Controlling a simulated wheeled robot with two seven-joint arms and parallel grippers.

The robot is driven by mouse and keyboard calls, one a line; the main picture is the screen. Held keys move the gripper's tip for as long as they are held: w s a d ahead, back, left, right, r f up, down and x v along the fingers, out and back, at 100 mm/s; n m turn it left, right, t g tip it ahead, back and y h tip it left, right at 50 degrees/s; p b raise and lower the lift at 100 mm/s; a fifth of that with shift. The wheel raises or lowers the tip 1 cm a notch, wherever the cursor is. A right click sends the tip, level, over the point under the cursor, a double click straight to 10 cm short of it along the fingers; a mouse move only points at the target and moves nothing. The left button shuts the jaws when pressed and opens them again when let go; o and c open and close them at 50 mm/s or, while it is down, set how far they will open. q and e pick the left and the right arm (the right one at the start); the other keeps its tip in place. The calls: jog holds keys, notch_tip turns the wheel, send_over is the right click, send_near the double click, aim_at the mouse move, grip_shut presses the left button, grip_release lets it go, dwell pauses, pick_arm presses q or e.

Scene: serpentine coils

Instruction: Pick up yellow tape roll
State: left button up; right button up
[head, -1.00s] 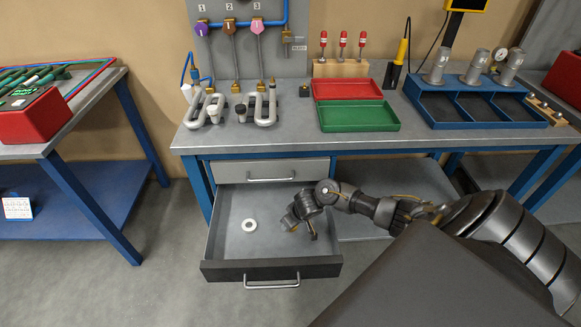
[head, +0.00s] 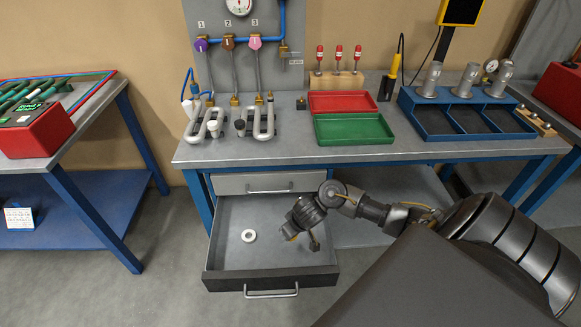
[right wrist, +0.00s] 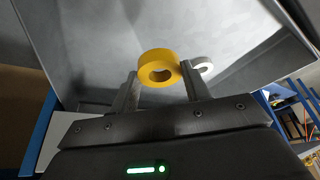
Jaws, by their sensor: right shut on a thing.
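The yellow tape roll (right wrist: 147,66) sits between the two fingers of my right gripper (right wrist: 160,84) in the right wrist view, and the fingers are shut on it. In the head view my right gripper (head: 303,238) is over the right part of the open drawer (head: 225,255). The roll is hard to make out there, mostly hidden by the hand. My left gripper is not in view.
A white tape roll (head: 249,236) lies on the drawer floor left of my right gripper. It also shows in the right wrist view (right wrist: 203,66). The closed upper drawer (head: 235,184) and the bench top (head: 280,152) are above and behind the hand.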

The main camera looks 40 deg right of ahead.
jog(key=s+a+r+p, duration=0.2)
jog(key=s+a+r, duration=0.2)
jog(key=s, duration=0.3)
jog(key=shift+a+p, duration=0.3)
jog(key=shift+a, duration=0.35)
